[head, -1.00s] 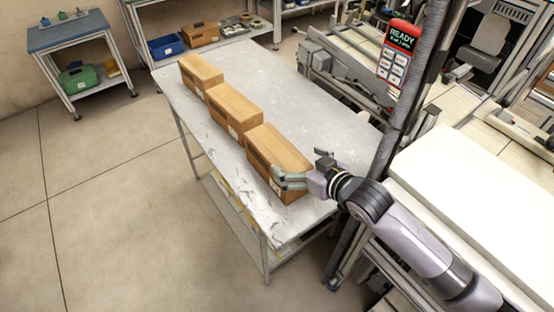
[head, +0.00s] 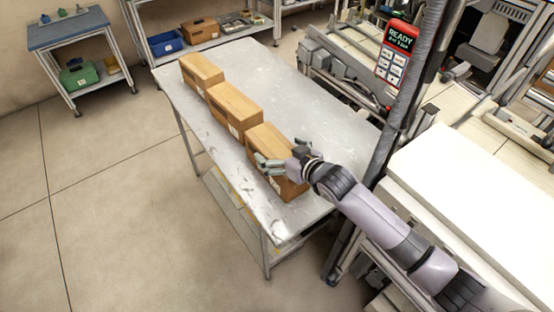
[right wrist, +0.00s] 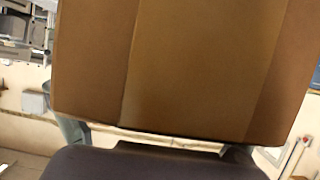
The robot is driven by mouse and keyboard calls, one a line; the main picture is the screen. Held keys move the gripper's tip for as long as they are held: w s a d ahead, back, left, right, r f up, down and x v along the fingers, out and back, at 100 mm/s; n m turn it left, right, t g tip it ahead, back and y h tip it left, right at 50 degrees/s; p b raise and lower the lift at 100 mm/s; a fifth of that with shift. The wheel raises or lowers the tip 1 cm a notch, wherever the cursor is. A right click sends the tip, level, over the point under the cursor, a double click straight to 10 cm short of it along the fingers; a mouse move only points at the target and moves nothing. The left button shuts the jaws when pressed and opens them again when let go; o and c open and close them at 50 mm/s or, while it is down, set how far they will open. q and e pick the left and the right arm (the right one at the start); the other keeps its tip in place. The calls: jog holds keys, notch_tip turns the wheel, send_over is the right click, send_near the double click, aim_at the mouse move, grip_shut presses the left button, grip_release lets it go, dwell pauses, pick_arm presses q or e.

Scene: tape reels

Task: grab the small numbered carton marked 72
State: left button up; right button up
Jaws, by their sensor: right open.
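Three brown cartons stand in a diagonal row on the grey table: a far one (head: 202,73), a middle one (head: 235,108) and a near one (head: 270,143). Their small labels are too small to read, so I cannot tell which is marked 72. My right gripper (head: 279,151) is open at the near end of the near carton, one finger along its front side and the other over by its back side. In the right wrist view, the near carton (right wrist: 185,65) fills most of the picture, in front of the palm. Contact cannot be told. My left gripper is out of view.
The scuffed table (head: 315,110) is clear behind the row. A dark post with a red-topped READY panel (head: 398,55) rises at the table's right end, close to my right arm. A white surface (head: 480,200) lies at right. Shelves with bins (head: 165,44) stand behind.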

jog(key=shift+c, duration=0.3)
jog(key=shift+s+f, duration=0.1)
jog(key=shift+f, duration=0.1)
jog(key=c, duration=1.9)
jog(key=shift+r, duration=0.1)
jog(key=shift+c, duration=0.4)
